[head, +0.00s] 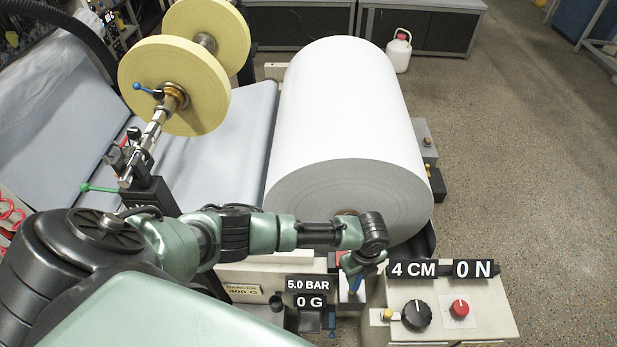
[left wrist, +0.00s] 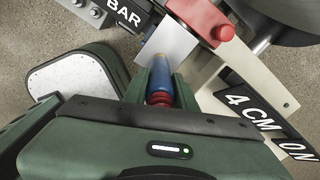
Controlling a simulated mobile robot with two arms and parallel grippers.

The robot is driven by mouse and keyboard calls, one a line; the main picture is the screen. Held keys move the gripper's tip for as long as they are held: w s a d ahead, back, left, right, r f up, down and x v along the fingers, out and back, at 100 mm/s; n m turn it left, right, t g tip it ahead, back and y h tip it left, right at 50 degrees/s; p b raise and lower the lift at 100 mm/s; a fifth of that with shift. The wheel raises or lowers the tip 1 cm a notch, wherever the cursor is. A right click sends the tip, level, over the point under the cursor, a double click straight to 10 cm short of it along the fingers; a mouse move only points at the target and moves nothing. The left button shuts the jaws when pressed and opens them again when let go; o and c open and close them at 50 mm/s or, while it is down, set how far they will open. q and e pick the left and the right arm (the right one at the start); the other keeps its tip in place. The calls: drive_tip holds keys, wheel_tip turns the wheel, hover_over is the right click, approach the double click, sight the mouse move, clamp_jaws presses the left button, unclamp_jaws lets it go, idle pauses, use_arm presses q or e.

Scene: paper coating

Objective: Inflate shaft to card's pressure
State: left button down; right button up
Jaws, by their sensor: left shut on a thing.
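My left gripper (head: 360,268) is low in front of the white paper roll (head: 340,110), near its lower front edge. In the left wrist view my left gripper (left wrist: 163,88) is shut on a blue tool with a red collar (left wrist: 160,78). The tool's pale tip points at a light grey block (left wrist: 168,42); I cannot tell whether they touch. A black display (head: 309,285) reads 5.0 BAR. The roll's core, where a shaft would show, is mostly hidden by my left arm. A pressure card is not clearly seen. My right gripper is out of view.
A console (head: 440,325) carries signs reading 4 CM and 0 N, a black knob (head: 417,314) and a red button (head: 460,308). A display (head: 309,301) reads 0 G. Yellow discs on a metal shaft (head: 150,135) stand at left. The floor at right is clear.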

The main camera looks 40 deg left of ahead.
use_arm(q)
wheel_tip(320, 180, up, 5)
drive_tip(key=p, duration=0.5)
drive_tip(key=shift+f, duration=0.1)
idle(0.9)
